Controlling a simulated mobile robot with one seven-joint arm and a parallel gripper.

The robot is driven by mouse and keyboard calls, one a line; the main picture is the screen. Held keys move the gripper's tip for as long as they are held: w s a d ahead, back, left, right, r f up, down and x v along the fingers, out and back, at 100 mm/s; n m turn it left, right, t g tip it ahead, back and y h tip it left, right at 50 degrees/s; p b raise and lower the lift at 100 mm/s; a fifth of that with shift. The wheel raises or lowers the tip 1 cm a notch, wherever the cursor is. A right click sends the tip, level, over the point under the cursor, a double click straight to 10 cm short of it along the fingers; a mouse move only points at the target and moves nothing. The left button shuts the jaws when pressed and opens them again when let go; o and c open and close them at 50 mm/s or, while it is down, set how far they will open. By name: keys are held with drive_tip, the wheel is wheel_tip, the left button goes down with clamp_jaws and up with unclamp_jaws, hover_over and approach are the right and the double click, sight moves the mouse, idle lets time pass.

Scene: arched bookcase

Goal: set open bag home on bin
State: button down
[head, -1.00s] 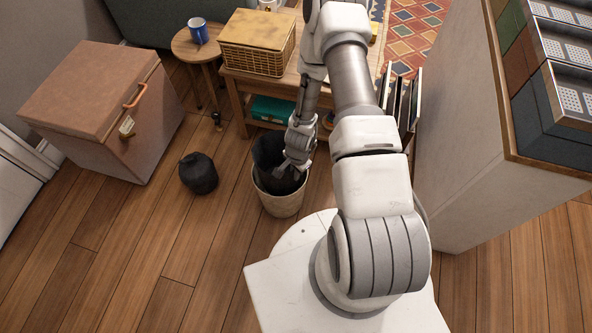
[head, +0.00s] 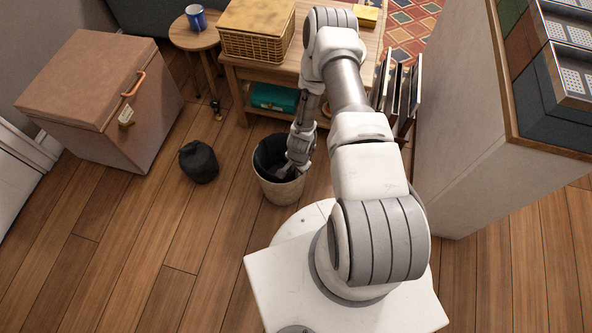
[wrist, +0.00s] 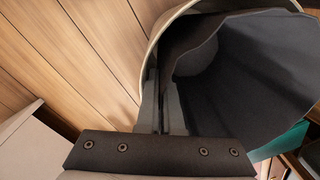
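My gripper (head: 285,172) reaches down into the bin's right side. In the wrist view the fingers (wrist: 160,85) are close together on a thin dark fold of the open bag (wrist: 250,80), just inside the pale bin rim (wrist: 146,66). The fingertips are partly hidden, as is the bag's bottom.
A tied dark bag (head: 199,162) stands on the floor left of the bin. A wooden table (head: 236,88) with a wicker basket (head: 256,42) and a teal box (head: 274,97) is behind. A brown chest (head: 100,95) stands left. A white cabinet (head: 470,140) stands right. The front-left floor is clear.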

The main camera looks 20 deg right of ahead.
drive_tip(key=c, duration=1)
unclamp_jaws()
wheel_tip(320, 180, up, 17)
drive_tip(key=s+p, duration=0.1)
drive_tip(key=p, duration=0.5)
drive_tip(key=shift+d+r+p, duration=0.2)
drive_tip(key=shift+d+p, duration=0.05)
drive_tip(key=shift+p, duration=0.1)
